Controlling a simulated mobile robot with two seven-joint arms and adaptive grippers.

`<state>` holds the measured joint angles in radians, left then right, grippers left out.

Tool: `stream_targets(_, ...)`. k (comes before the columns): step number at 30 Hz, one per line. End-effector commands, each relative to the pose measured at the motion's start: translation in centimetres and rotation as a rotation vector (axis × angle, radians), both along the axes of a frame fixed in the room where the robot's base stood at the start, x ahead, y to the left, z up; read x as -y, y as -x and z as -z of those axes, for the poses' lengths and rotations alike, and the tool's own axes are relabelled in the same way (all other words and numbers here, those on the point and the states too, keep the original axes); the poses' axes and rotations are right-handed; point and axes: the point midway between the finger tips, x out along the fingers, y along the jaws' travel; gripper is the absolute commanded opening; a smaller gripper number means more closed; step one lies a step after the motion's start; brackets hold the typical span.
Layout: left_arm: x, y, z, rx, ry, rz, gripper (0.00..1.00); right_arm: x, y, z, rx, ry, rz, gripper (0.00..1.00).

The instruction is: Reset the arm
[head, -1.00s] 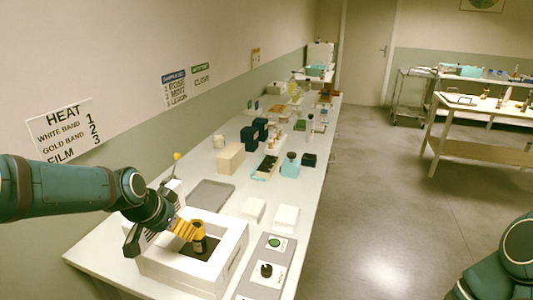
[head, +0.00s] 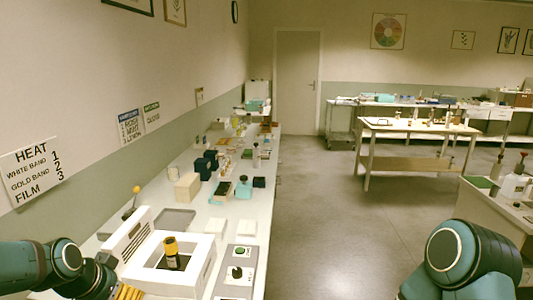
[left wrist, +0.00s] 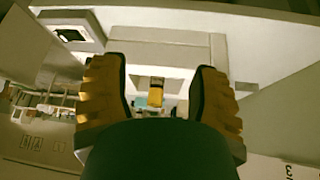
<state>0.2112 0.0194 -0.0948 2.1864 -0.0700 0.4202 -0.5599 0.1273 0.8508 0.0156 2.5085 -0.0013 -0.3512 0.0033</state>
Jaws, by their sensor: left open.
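A dark bottle with a yellow upper part (head: 171,250) stands upright in the dark opening of the white box (head: 203,268) on the bench. It also shows small between my fingers in the left wrist view (left wrist: 156,83). My left gripper (left wrist: 160,74) is open and empty, its yellow ribbed fingers wide apart and clear of the bottle. In the head view only part of this gripper (head: 128,292) shows, at the bottom edge left of the box. My right gripper is out of view; only part of my right arm shows at the lower right.
A grey control panel (head: 236,272) with a green button and a dark knob lies right of the box. A grey tray (head: 175,219), white blocks (head: 216,226) and a beige block (head: 187,187) stand behind. The floor (head: 320,230) right of the bench is clear.

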Motion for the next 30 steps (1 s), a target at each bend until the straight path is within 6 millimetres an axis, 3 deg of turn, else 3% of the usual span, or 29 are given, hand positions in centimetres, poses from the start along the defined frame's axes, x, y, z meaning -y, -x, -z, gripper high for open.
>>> stream_targets(1,1.1,-0.3,1.8,-0.023,0.017,-0.001,0.61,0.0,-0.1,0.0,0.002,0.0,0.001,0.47)
stream_targets(5,3.7,-0.6,5.9,-0.064,0.059,-0.024,0.61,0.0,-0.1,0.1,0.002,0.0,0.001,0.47)
stream_targets(10,8.2,0.2,12.3,-0.142,0.128,-0.064,0.61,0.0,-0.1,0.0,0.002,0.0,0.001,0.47)
stream_targets(14,12.5,2.3,18.0,-0.22,0.189,-0.111,0.61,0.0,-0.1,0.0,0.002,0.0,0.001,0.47)
stream_targets(18,16.7,5.9,23.2,-0.307,0.246,-0.169,0.61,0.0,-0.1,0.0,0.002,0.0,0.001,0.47)
stream_targets(24,20.5,10.5,27.5,-0.395,0.297,-0.241,0.61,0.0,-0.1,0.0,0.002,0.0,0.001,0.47)
stream_targets(30,21.7,12.1,28.6,-0.423,0.312,-0.269,0.61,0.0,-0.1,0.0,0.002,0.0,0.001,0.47)
